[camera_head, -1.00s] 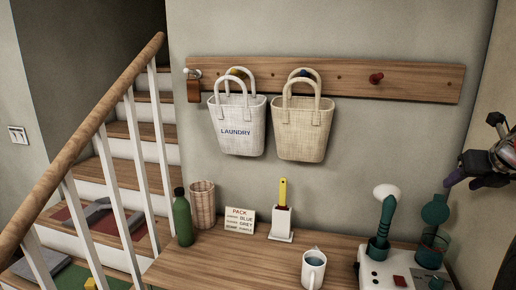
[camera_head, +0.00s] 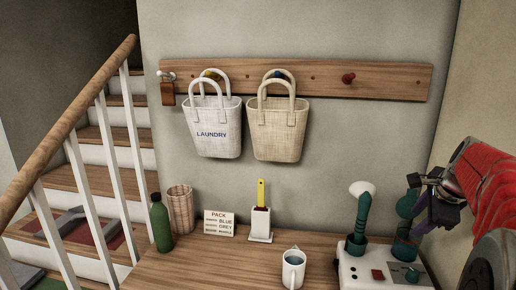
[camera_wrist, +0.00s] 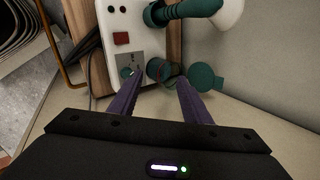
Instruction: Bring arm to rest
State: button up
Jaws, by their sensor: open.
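My gripper (camera_head: 418,205) is at the right in the head view, in front of the green parts of the white machine. In the wrist view its two purple fingers (camera_wrist: 155,101) are spread apart with nothing held between them. Beyond the fingertips stand the white machine (camera_wrist: 118,20) and a round green lid (camera_wrist: 205,77). My red arm reaches in from the right edge of the head view.
The wooden bench (camera_head: 200,268) bears a green bottle (camera_head: 160,225), a wicker cup (camera_head: 181,208), a sign (camera_head: 219,223), a mug (camera_head: 293,270) and the machine (camera_head: 350,270). Two bags (camera_head: 212,130) hang from the rail (camera_head: 390,80). A wall closes the right side.

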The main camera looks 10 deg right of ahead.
jog(key=s+a+f+n+y, duration=0.1)
jog(key=s+a+n, duration=0.3)
jog(key=a+n, duration=0.4)
jog(key=s+a+f+n, duration=0.4)
jog(key=a+n, duration=0.4)
jog(key=a, duration=0.9)
jog(key=s+a+f+n+y, duration=0.1)
jog(key=s+a+n, duration=0.3)
jog(key=a+n, duration=0.5)
jog(key=a+f, duration=0.1)
jog(key=a, duration=0.3)
jog(key=shift+s+a+f+y, duration=0.3)
jog(key=shift+a+f, duration=0.05)
jog(key=shift+f, duration=0.05)
jog(key=shift+d, duration=0.15)
